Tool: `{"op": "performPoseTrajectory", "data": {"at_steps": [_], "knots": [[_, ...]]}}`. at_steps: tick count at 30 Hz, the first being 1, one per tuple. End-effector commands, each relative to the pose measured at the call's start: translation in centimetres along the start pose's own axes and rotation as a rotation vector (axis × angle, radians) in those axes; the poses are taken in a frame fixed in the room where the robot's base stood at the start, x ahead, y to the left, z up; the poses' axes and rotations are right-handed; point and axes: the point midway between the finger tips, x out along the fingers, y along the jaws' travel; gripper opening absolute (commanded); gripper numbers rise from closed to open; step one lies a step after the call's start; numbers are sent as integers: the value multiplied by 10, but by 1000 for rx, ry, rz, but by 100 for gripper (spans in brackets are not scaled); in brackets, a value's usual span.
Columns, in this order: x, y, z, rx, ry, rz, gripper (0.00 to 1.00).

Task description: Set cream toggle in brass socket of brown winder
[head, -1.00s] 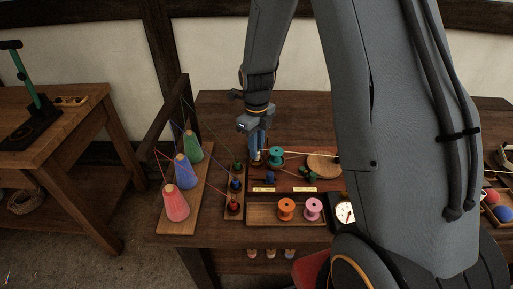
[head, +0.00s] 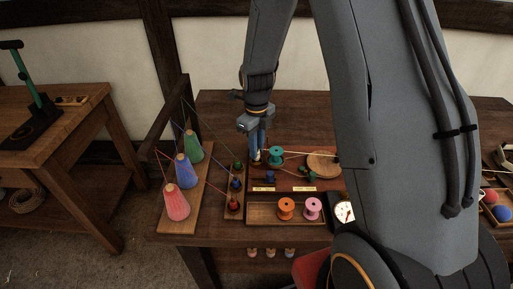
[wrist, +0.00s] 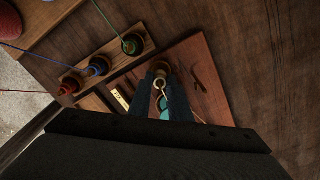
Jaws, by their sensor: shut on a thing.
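My gripper (wrist: 160,90) points down over the left part of the reddish-brown board, beside the teal spool (head: 277,154); it also shows in the head view (head: 257,160). Its fingers are shut on a small cream piece (wrist: 160,83), which looks like the toggle. A brown round piece with a brass-coloured top (wrist: 160,68) sits at the fingertips and looks like the brown winder. The cream piece is right at it in the wrist view. The fingers hide part of both, and I cannot tell whether the toggle is seated in the socket.
Red, blue and green thread cones (head: 177,203) stand on a plank at the left, with threads running to small posts (head: 235,184). A tray (head: 262,222) with orange and pink spools lies in front. A wooden disc (head: 322,163) with a cream cord is at the right.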

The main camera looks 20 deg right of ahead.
Motion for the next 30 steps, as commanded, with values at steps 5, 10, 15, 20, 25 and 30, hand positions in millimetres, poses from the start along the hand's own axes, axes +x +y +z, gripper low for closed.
{"op": "performPoseTrajectory", "data": {"at_steps": [5,10,15,20,25,30], "knots": [[2,0,0,0,0,0,5],[8,0,0,0,0,0,5],[14,0,0,0,1,0,5],[18,0,0,0,0,0,5],[18,0,0,0,0,0,5],[18,0,0,0,0,0,5]]}}
